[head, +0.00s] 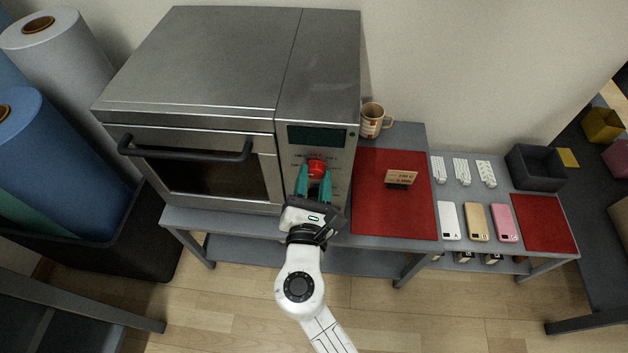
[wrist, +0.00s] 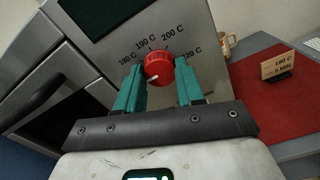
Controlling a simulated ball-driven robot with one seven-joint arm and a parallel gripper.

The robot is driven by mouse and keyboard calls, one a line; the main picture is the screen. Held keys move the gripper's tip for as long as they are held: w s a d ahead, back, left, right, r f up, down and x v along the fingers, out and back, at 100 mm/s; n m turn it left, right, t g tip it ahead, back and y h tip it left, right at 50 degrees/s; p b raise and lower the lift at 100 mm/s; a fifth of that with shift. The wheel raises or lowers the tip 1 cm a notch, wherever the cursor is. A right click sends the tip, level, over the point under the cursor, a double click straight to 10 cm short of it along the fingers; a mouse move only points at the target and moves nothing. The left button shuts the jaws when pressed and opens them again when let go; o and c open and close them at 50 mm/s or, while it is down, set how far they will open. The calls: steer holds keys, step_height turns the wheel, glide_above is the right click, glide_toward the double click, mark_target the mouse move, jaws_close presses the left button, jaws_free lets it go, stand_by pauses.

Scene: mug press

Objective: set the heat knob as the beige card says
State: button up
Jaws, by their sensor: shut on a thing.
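The red heat knob (wrist: 158,66) is on the front panel of the steel oven (head: 240,75); it also shows in the head view (head: 316,168). My gripper (wrist: 160,88) has its green fingers on either side of the knob, shut on it. A white mark on the knob's face points to the lower left, below the 180 C label. Labels 180 C, 190 C, 200 C and 220 C run around the knob from left to right. The beige card (head: 401,177) stands in a dark holder; in the wrist view (wrist: 283,65) it appears to read 190 C and 5 MIN.
A dark display (head: 317,136) is above the knob, and the oven door handle (head: 185,149) juts out to the left. A red mat (head: 375,215) lies right of the oven, with a patterned mug (head: 372,121) behind it. Phones and a dark bin (head: 535,166) are farther right.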

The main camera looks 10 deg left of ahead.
steer(key=m+b, duration=0.1)
steer(key=m, duration=0.1)
steer(key=m+b, duration=0.2)
steer(key=shift+f+m, duration=0.2)
steer(key=shift+m, duration=0.1)
steer(key=m+b, duration=0.3)
steer(key=m, duration=0.1)
steer(key=m+b, duration=0.4)
steer(key=m, duration=0.1)
steer(key=shift+m, duration=0.4)
steer(key=shift+r+m+b, duration=0.1)
steer(key=shift+m+b, duration=1.2)
steer(key=shift+m, duration=0.6)
steer(key=o, duration=1)
steer(key=shift+r, duration=0.1)
steer(key=shift+o, duration=0.2)
